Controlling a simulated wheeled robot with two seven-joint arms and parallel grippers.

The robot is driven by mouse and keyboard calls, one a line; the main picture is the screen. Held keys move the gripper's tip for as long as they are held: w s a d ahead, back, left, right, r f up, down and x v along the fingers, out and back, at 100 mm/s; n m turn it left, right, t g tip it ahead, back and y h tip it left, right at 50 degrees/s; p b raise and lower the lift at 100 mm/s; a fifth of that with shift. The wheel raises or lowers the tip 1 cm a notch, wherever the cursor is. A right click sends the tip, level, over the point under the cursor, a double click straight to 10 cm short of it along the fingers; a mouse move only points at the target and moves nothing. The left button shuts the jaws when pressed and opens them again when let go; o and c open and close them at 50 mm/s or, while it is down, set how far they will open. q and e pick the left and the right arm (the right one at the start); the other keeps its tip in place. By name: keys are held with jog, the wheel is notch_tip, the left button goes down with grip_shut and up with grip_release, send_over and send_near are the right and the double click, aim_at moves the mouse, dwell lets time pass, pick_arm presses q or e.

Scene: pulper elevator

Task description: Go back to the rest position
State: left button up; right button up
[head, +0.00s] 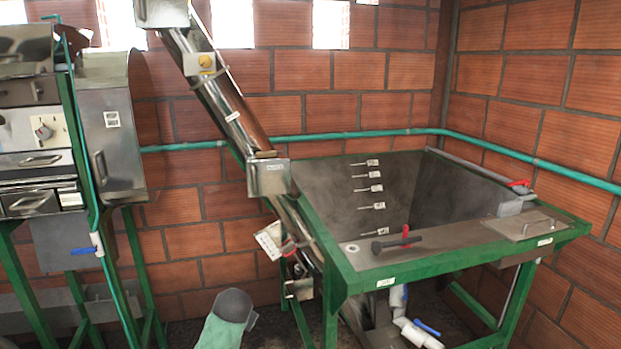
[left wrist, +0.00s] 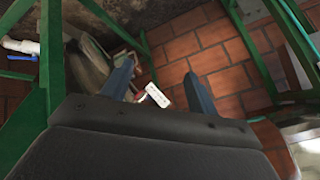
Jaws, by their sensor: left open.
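My left gripper (left wrist: 160,82) shows in the left wrist view with its two blue fingers spread apart. Between them, a white tag with a red part (left wrist: 158,96) shows against the brick floor or wall; I cannot tell how far it is from the fingers. Nothing is clearly held.
A green-framed metal tank (head: 400,255) stands at right, with a red-handled valve (head: 405,235) on its front ledge. An inclined metal elevator (head: 225,105) rises leftward from it. A steel machine (head: 110,125) stands at left. Brick walls (head: 545,90) close the back.

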pick_arm(q)
jog(key=s+f+g, duration=0.1)
jog(key=s+f, duration=0.3)
jog(key=s, duration=0.3)
jog(key=s+f+n+h, duration=0.1)
jog(key=s+f, duration=0.2)
jog(key=s, duration=0.4)
jog(key=s+f+g, duration=0.1)
jog(key=s+f, duration=0.3)
jog(key=s, duration=0.3)
jog(key=s+f+n+g+h, duration=0.1)
jog(key=s+f+n+g, duration=0.1)
jog(key=s, duration=2.2)
notch_tip(320, 180, down, 22)
jog(key=w+g, duration=0.1)
jog(key=w, duration=0.2)
jog(key=s+d+f, duration=0.1)
jog(key=s+f, duration=0.3)
jog(key=f, duration=0.7)
jog(key=s+f+g, duration=0.1)
jog(key=s+f, duration=0.3)
jog(key=f, duration=0.7)
jog(key=shift+d+f+m+h, duration=0.3)
jog(key=shift+d+f+h, duration=0.05)
jog(key=shift+f+h, duration=0.05)
